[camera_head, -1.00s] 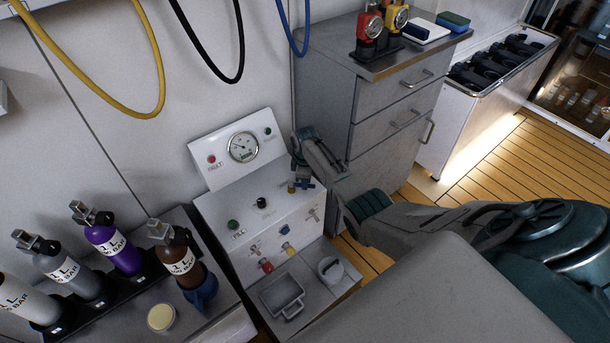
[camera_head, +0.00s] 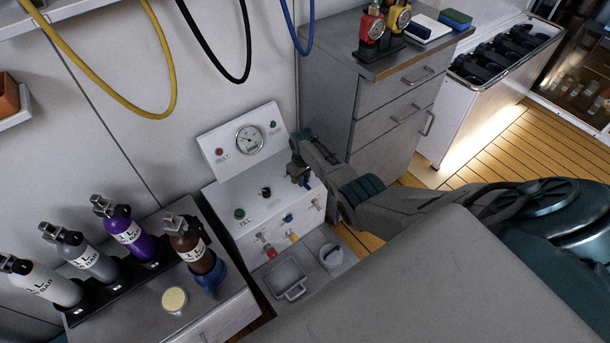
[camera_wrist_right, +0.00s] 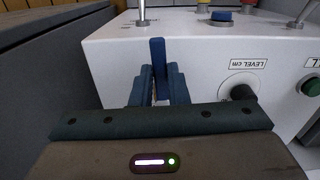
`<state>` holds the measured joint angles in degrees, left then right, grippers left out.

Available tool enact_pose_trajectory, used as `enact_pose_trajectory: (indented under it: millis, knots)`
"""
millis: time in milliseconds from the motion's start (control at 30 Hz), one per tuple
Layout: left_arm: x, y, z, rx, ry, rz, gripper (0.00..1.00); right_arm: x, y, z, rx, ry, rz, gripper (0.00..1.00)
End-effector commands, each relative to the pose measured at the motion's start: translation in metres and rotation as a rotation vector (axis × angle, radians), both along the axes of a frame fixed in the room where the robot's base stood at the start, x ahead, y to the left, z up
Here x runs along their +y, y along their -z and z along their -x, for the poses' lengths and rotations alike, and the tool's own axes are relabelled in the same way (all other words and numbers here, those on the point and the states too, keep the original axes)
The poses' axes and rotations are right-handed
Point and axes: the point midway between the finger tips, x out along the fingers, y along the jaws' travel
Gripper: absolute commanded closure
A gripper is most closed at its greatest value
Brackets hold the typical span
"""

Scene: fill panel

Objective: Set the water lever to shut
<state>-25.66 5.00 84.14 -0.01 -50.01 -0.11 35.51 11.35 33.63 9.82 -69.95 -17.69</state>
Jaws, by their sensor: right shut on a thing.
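The fill panel (camera_head: 255,200) is a white console with a gauge (camera_head: 249,140) on its back plate. The water lever (camera_head: 306,184) is a small blue handle beside a brass fitting at the right end of its top. In the right wrist view the blue lever (camera_wrist_right: 158,58) stands between the two fingers of my right gripper (camera_wrist_right: 158,88), which is shut on it. In the head view my right gripper (camera_head: 300,172) reaches the lever from above and partly hides it. My left gripper is not in view.
Several gas bottles (camera_head: 128,236) stand in a rack at the left. A black knob (camera_head: 265,193) and a green button (camera_head: 240,213) sit on the panel top. A grey drawer cabinet (camera_head: 385,100) stands close behind my right arm. Hoses (camera_head: 165,105) hang on the wall.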

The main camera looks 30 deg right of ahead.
Motion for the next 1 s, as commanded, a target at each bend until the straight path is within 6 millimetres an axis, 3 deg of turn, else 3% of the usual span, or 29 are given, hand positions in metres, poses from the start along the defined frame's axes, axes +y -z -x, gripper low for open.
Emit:
enact_pose_trajectory:
  millis: [700, 733, 800, 1000]
  knots:
    - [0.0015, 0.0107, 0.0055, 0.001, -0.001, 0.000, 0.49, 0.0037, 0.0002, 0.0004, 0.001, 0.072, -0.001, 1.00]
    - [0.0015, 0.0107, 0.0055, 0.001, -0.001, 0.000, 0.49, 0.0038, 0.0002, 0.0004, 0.001, 0.072, -0.001, 0.80]
    - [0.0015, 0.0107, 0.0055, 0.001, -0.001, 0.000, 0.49, 0.0037, 0.0002, 0.0004, 0.001, 0.072, -0.001, 0.66]
    - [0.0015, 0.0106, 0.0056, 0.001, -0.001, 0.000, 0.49, 0.0036, 0.0001, 0.0003, 0.000, 0.071, 0.000, 0.64]
